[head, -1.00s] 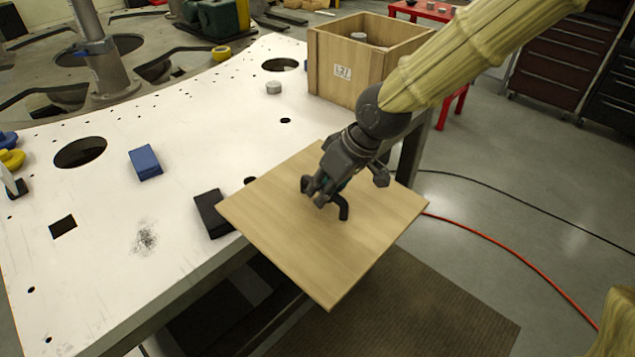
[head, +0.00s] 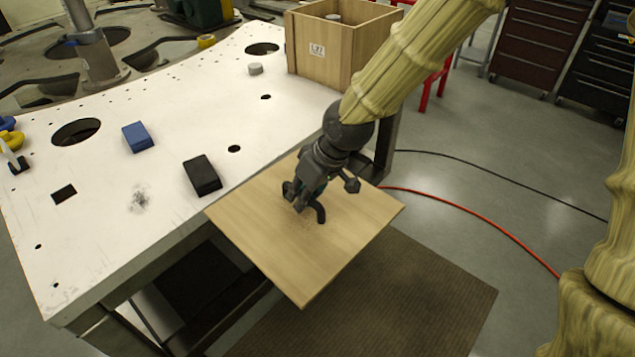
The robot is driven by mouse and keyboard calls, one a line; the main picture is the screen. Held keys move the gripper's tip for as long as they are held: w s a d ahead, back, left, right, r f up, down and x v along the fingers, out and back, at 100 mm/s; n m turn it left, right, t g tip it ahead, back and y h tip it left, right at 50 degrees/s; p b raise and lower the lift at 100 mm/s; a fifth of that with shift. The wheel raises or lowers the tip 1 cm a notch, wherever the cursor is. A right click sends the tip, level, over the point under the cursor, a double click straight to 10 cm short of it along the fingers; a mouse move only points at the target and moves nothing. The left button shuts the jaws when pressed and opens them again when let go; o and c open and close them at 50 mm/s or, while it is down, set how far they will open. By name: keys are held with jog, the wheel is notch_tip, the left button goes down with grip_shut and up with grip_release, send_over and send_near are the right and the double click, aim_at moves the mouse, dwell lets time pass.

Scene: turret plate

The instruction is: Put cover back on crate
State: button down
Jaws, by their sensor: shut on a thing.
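The cover is a flat, square light-wood panel (head: 300,258) with a dark curved handle (head: 319,212) in its middle. My gripper (head: 303,202) is shut on the handle and holds the cover in the air at the table's near right edge, partly past that edge. The crate (head: 325,50) is an open-topped light-wood box with a white label on its front. It stands at the back right of the table, behind my gripper. A grey round item (head: 333,18) shows inside it. My arm hides part of the crate's right side.
The white table (head: 110,235) has several holes. On it are a black block (head: 202,175), a blue block (head: 138,137) and a small grey cylinder (head: 255,69). A red cable (head: 480,217) and a brown mat (head: 400,295) lie on the floor. Room between blocks and crate is clear.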

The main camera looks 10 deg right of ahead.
jog(key=shift+s+f, duration=0.65)
jog(key=shift+f, duration=0.3)
jog(key=d+f+m+t+h, duration=0.1)
jog(key=d+f+m, duration=0.2)
jog(key=f, duration=1.3)
jog(key=d+f+m+t, duration=0.1)
jog(key=d+f, duration=0.4)
jog(key=f, duration=1)
jog(key=shift+s+f+m+h, duration=0.35)
jog(key=shift+s+m+h, duration=0.1)
jog(key=shift+m, duration=0.45)
